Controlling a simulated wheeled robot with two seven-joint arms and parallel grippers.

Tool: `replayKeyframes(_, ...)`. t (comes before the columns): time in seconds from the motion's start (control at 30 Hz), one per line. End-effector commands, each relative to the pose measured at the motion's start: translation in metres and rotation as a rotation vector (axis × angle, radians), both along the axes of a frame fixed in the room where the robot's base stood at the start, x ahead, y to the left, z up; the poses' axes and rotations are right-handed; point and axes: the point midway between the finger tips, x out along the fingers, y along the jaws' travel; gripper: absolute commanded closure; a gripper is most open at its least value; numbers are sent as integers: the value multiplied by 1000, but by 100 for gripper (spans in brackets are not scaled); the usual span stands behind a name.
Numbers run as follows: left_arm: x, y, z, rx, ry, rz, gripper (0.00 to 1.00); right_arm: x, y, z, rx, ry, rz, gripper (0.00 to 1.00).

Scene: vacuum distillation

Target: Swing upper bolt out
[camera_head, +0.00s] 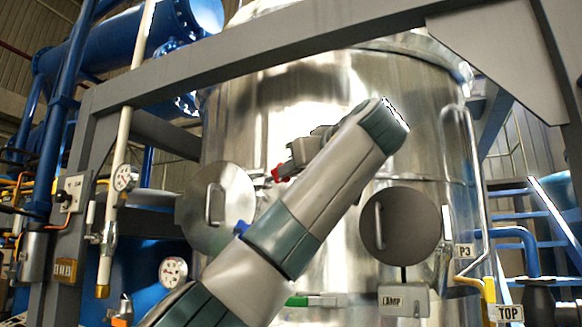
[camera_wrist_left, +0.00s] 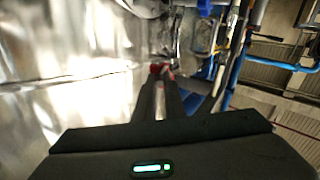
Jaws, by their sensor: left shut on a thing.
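The upper bolt (camera_head: 278,173) shows as a small red piece on the side of the shiny steel vessel (camera_head: 425,90), just above and right of a round hatch cover (camera_head: 205,205) with a bar handle. My left gripper (camera_head: 284,170) reaches it from the right, partly hidden behind my forearm. In the left wrist view, my two dark fingers (camera_wrist_left: 162,76) are close together on the red piece (camera_wrist_left: 158,67). The bolt's shank and pivot are mostly hidden, so I cannot tell its exact angle. My right gripper is not in view.
A blue piece (camera_head: 241,227) sits at the hatch's lower right edge. Right of my arm are a second round cover (camera_head: 402,226) and a LAMP box (camera_head: 404,300). A grey frame beam (camera_head: 250,57) crosses above. Gauges (camera_head: 173,270) and pipes stand left.

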Motion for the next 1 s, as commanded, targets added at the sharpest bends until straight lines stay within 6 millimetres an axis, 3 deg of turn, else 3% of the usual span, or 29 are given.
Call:
replayKeyframes(0.13,0,0,0,1,-1,-1,100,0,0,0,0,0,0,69)
replayKeyframes(0.23,0,0,0,1,-1,-1,71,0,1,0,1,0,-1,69)
replayKeyframes(0.67,-3,-2,0,1,-1,-2,71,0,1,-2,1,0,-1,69)
replayKeyframes(1.0,-38,-25,-2,1,-1,-4,71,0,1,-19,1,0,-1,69)
